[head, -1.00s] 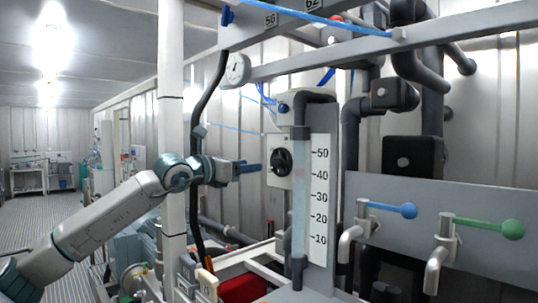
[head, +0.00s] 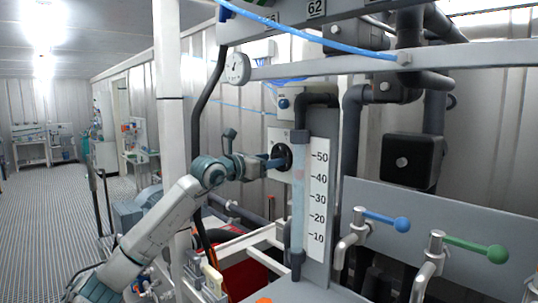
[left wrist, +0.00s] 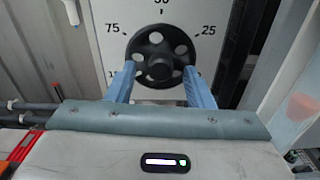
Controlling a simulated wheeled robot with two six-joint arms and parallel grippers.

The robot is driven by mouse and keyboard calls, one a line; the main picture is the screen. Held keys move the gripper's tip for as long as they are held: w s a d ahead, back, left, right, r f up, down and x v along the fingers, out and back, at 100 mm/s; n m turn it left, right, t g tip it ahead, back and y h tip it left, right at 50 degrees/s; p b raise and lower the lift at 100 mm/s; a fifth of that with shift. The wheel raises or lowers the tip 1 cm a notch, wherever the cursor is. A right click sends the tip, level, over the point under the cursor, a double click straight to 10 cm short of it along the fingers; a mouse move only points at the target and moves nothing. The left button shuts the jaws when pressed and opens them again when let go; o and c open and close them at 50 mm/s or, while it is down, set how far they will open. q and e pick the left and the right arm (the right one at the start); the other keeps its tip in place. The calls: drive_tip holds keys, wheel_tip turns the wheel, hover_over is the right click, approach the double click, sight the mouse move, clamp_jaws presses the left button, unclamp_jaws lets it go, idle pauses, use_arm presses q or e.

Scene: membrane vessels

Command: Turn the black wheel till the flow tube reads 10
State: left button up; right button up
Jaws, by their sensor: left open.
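The black wheel (head: 284,153) is on a white dial panel, partly behind my left gripper (head: 278,163). In the left wrist view the spoked black wheel (left wrist: 158,53) shows nearly whole, with dial marks 75 and 25 at its sides. My left gripper (left wrist: 160,84) is open, its two blue fingers on either side of the wheel's lower part; I cannot tell whether they touch the rim. The clear flow tube (head: 297,205) stands upright beside a white scale (head: 318,200) marked 10 to 50. A faint reddish patch shows in it near 40; the exact reading is unclear.
A blue-knobbed lever (head: 402,224) and a green-knobbed lever (head: 497,254) stick out at the right. A white post (head: 168,100) stands left of the wheel. A grey rail (head: 330,68) with a round gauge (head: 237,68) crosses above. Open floor lies at far left.

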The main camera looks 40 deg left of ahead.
use_arm(q)
drive_tip(key=shift+w, duration=0.15)
drive_tip(key=c, duration=1)
